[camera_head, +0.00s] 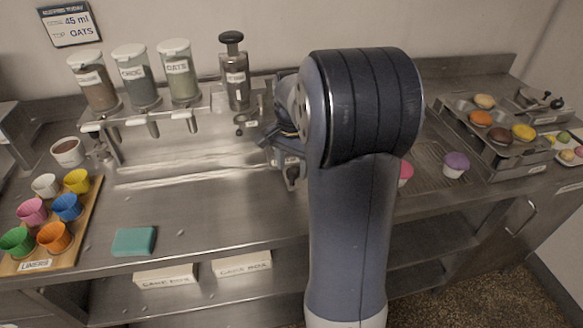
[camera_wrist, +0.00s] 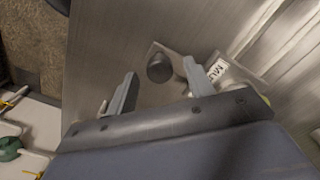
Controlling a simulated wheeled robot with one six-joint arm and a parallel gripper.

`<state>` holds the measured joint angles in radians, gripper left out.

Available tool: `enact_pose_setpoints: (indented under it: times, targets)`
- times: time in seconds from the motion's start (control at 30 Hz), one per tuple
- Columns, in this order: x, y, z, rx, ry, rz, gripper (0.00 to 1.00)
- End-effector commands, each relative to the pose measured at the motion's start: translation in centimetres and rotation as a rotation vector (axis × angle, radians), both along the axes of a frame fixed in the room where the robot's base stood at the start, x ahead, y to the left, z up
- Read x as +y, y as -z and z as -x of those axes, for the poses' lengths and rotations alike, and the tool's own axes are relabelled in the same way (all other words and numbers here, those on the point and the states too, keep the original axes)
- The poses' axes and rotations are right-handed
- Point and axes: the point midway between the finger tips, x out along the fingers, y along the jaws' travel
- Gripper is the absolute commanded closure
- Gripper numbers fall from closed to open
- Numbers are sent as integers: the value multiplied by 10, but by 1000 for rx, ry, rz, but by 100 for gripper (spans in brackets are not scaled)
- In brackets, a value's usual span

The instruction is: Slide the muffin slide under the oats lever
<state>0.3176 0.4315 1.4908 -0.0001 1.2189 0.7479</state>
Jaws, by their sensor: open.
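The oats dispenser (camera_head: 179,75) stands third from the left in the row at the back. A lever (camera_head: 191,122) hangs below it from the dispenser rack. In the wrist view, a dark round knob (camera_wrist: 160,68) sits on a metal plate beside a label (camera_wrist: 219,69) reading "MU", its rest cut off by my gripper; this looks like the muffin slide. My gripper (camera_wrist: 159,70) is open, with one finger on either side of the knob; whether they touch it I cannot tell. In the head view my arm hides most of my gripper and the slide.
A wooden liners board (camera_head: 90,205) with several coloured cups lies at the left. A teal sponge (camera_head: 134,241) lies near the front edge. A steel tray (camera_head: 490,150) of muffins stands at the right. A purple-topped cup (camera_head: 455,165) stands on the grate. The counter below the rack is clear.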

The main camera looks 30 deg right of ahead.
Motion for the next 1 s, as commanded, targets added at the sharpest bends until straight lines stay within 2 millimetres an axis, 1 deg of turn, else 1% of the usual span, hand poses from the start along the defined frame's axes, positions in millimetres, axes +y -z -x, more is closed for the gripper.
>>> enact_pose_setpoints:
  times: [0.03, 0.13, 0.43, 1.0]
  targets:
    - [0, 5, 1, 3, 0, -1, 50]
    - [0, 10, 0, 1, 0, 0, 50]
    - [0, 12, 0, 0, 0, 0, 50]
    - [0, 12, 0, 0, 0, 0, 97]
